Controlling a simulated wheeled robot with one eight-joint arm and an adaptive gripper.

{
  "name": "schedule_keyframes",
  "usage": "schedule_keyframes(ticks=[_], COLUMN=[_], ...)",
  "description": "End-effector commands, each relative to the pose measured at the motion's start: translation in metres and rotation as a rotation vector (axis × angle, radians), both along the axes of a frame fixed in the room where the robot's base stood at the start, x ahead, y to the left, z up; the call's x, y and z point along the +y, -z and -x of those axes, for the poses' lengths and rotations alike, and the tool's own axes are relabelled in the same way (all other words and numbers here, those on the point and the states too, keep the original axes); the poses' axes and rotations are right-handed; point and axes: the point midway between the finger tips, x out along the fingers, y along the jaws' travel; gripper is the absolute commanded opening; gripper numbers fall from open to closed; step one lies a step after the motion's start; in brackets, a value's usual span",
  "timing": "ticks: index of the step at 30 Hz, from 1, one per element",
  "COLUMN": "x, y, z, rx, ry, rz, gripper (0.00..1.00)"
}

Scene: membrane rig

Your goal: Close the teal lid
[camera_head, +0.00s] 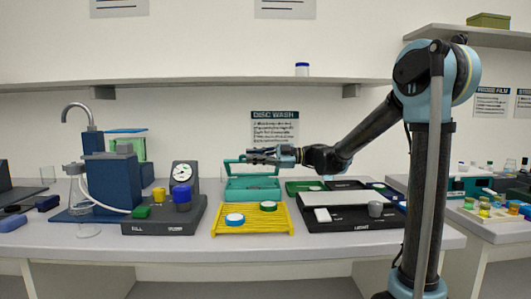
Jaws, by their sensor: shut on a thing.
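A teal box (252,189) stands on the bench, behind the yellow rack. Its teal lid (232,161) is raised, standing up above the box's back. My gripper (256,156) reaches in from the right and is shut on the lid near its upper edge. The fingers hide part of that edge, and the exact contact is too small to see.
A yellow rack (286,225) with round containers lies in front of the box. A grey device with a dial (181,174) stands to the left, and a black tray (350,226) to the right. A shelf (220,83) runs above.

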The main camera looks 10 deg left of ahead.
Motion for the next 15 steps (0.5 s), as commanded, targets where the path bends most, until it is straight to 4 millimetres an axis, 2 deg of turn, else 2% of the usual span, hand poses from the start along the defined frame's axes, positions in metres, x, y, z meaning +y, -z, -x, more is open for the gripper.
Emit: schedule_keyframes(ticks=[6, 15], x=[0.003, 0.004], y=[0.013, 0.019], z=[0.012, 0.016], rx=[0.005, 0.006], ry=[-0.006, -0.008], rz=[0.004, 0.005], gripper=[0.00, 0.00])
